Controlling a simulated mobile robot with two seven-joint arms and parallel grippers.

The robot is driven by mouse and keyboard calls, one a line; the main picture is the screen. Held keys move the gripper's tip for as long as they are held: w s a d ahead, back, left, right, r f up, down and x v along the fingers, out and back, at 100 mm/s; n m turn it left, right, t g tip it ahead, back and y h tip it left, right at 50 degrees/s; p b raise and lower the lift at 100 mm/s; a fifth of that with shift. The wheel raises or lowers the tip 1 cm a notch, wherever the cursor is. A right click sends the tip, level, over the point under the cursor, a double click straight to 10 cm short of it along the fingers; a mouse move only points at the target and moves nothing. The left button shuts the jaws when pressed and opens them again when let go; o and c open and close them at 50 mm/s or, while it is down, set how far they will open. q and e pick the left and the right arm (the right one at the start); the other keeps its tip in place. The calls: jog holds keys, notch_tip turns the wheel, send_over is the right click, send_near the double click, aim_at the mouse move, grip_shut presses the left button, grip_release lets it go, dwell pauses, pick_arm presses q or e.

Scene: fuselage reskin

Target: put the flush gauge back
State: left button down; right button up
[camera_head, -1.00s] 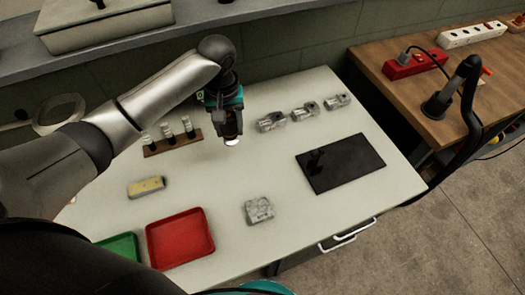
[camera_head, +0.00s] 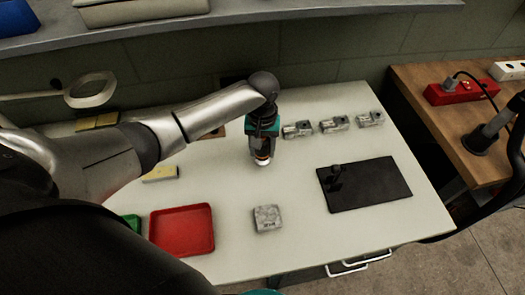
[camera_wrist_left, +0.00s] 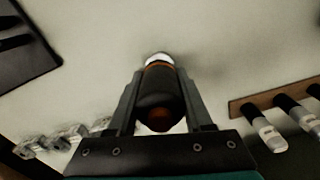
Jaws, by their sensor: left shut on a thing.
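My left gripper (camera_head: 263,152) is shut on a dark cylindrical tool with an orange band and a white tip, which I take to be the flush gauge (camera_head: 262,162). It points down over the pale table, left of the black mat (camera_head: 385,190). In the left wrist view the gauge (camera_wrist_left: 160,95) lies between the two fingers (camera_wrist_left: 160,84). Whether its tip touches the table I cannot tell. A small black thing (camera_head: 336,174) is at the mat's left side. My right gripper is not in view.
Several grey metal blocks (camera_head: 334,124) line the table's back. One block (camera_head: 267,218) stands in front, beside a red tray (camera_head: 182,230). A yellow block (camera_head: 161,173) lies by my arm. A wooden rack of dark tools (camera_wrist_left: 275,100) is mostly hidden in the head view.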

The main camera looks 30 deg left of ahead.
pick_arm(q)
jog(key=shift+f, duration=0.2)
jog(key=shift+f, duration=0.1)
jog(key=shift+c, duration=1.5)
grip_release()
jog(key=shift+f, duration=0.1)
notch_tip(320, 180, up, 12)
jog(key=p, duration=0.3)
jog(key=shift+r, duration=0.2)
